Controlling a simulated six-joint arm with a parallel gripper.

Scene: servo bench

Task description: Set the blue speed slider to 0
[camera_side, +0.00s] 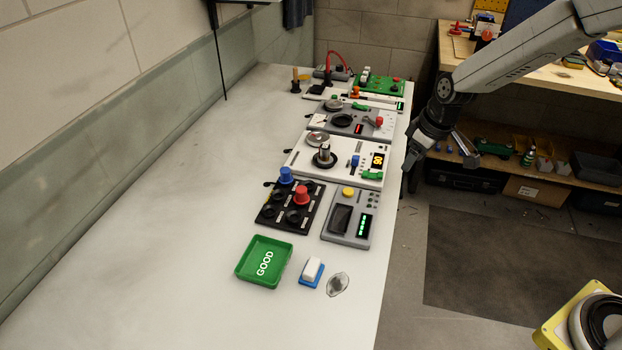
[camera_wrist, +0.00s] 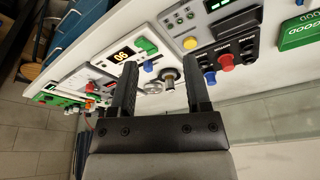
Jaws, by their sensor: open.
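The blue speed slider (camera_side: 355,161) is a small blue knob on the white panel (camera_side: 305,168), beside an amber display (camera_side: 377,160) that seems to read 90. My gripper (camera_side: 409,160) is to the right of this panel, past the bench's right edge, and apart from the slider. In the wrist view the blue slider (camera_wrist: 148,66) appears between the two fingers of my open, empty gripper (camera_wrist: 160,64), farther off than the fingertips. The display (camera_wrist: 124,54) appears upside down there. The slider's scale marks are too small to read.
The white panel also has an upright metal post (camera_side: 324,152) and a green switch (camera_side: 372,175). Nearer are a black panel (camera_side: 270,214) with red and blue knobs, a grey panel (camera_side: 342,228) and a green GOOD tray (camera_side: 244,272). The bench's left side is clear.

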